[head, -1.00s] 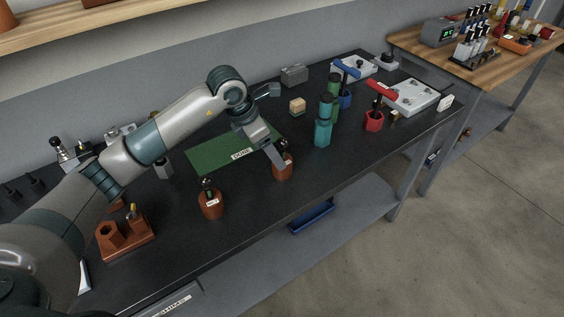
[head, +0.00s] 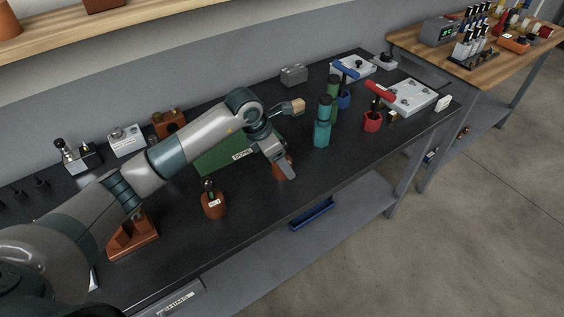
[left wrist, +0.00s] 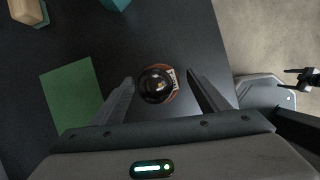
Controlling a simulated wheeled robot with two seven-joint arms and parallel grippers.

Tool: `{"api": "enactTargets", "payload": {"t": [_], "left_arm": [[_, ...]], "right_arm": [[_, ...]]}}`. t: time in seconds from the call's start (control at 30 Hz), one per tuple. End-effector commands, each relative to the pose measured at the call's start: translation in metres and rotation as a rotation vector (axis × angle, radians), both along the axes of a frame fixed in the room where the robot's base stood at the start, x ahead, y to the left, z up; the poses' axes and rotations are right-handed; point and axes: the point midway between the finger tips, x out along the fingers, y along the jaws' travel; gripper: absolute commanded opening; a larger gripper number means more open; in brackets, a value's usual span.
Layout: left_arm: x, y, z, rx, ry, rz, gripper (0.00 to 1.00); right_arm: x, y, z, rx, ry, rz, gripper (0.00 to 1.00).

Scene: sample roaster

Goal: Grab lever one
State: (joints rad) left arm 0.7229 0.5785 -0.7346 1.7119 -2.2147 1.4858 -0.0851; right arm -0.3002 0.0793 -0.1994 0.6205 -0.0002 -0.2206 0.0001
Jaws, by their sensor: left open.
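A lever with a round black knob (left wrist: 156,85) on a brown base stands in the left wrist view, with a white label (left wrist: 173,78) beside the knob. My left gripper (left wrist: 160,88) is open, its fingers on either side of the knob with gaps showing. In the head view the left gripper (head: 287,172) hides most of this lever's brown base (head: 277,170). A second brown lever (head: 213,203) with a black knob and white label stands to the left, nearer the front edge. I cannot read either label well enough to number them.
A green mat (head: 222,158) lies behind the gripper. A brown holder (head: 133,238) is at the left. The black bench between the levers is clear.

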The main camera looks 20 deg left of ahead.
Motion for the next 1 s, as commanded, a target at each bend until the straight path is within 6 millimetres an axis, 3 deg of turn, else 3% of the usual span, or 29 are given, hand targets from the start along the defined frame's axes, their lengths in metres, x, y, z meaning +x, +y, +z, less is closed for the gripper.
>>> {"api": "enactTargets", "payload": {"t": [0.17, 0.6, 0.67, 0.83, 1.0], "left_arm": [[0.0025, -0.0025, -0.0105, 0.002, 0.0, -0.001, 0.68], [0.0028, -0.0023, -0.0107, 0.001, -0.001, -0.001, 0.68], [0.0028, -0.0023, -0.0107, 0.001, -0.001, -0.001, 0.56], [0.0028, -0.0022, -0.0107, 0.001, -0.001, 0.0, 0.15], [0.0032, -0.0024, -0.0097, 0.001, -0.002, 0.0, 0.14]], "right_arm": [[0.0002, 0.0002, 0.0043, 0.0, -0.001, 0.0, 0.67], [0.0002, 0.0003, 0.0036, 0.0, -0.001, 0.0, 0.67], [0.0002, 0.0003, 0.0036, 0.0, -0.001, 0.001, 0.67], [0.0001, 0.0003, 0.0036, 0.0, -0.001, 0.001, 0.67], [0.0, 0.0002, 0.0037, 0.0, 0.0, 0.001, 0.67]]}}
